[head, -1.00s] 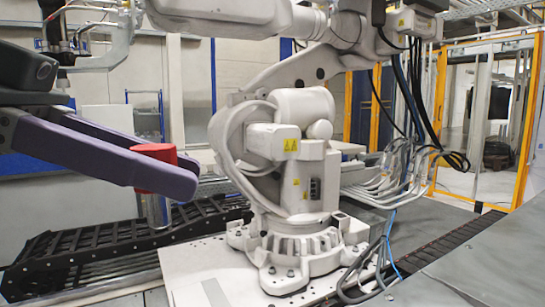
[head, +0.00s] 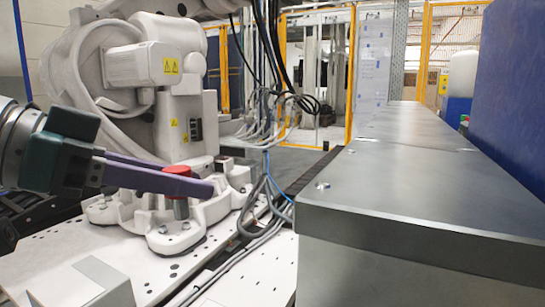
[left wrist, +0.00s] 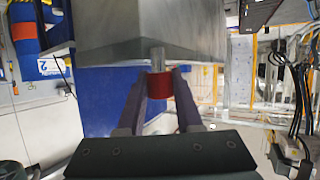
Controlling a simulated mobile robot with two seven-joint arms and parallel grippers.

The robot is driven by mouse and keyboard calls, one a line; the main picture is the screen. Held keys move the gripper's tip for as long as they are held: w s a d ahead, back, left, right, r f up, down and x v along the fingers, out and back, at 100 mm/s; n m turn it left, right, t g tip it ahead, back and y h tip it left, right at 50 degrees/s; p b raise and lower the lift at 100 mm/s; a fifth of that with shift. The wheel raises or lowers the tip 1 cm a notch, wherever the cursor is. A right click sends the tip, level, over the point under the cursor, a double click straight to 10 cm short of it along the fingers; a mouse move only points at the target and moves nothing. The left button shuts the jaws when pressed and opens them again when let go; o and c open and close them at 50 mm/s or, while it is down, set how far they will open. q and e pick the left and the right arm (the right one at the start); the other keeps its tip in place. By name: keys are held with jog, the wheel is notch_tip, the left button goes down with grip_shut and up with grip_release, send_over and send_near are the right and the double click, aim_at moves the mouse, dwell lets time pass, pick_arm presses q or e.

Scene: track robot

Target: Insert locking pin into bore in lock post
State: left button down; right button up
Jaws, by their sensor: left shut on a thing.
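The locking pin has a red cap (head: 178,168) and a short metal shank (head: 181,208). My left gripper (head: 203,186) has purple fingers shut on the red cap, with the shank pointing down in the head view. In the left wrist view, the red cap (left wrist: 159,90) sits between the fingers. The shank (left wrist: 157,58) points up the picture, in front of a grey metal block. I cannot make out the lock post's bore. A pale box-like block (head: 100,282) at lower left may be the post, but I cannot tell. My right gripper is not in view.
A white industrial robot (head: 150,75) on a bolted base stands behind my left gripper. A long grey metal cover (head: 420,190) fills the right side. Cables (head: 265,195) run between them. A white plate (head: 50,250) lies below.

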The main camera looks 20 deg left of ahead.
pick_arm(q)
jog(key=w+a+f+n+y+b, duration=0.1)
jog(key=f+b, duration=1.1)
jog(key=f, duration=0.5)
jog(key=w+a+f+n+t+y+b, duration=0.1)
jog(key=a+f+b, duration=0.1)
jog(key=f+b, duration=1.1)
notch_tip(320, 180, down, 5)
jog(key=shift+w+a+f+t, duration=0.15)
jog(key=shift+w+a+t, duration=0.1)
jog(key=shift+t, duration=0.05)
jog(key=shift+f+b, duration=1.75)
jog(key=shift+f, duration=1.15)
jog(key=shift+p, duration=0.85)
jog(key=shift+f+b, duration=1.4)
jog(key=shift+f, duration=0.5)
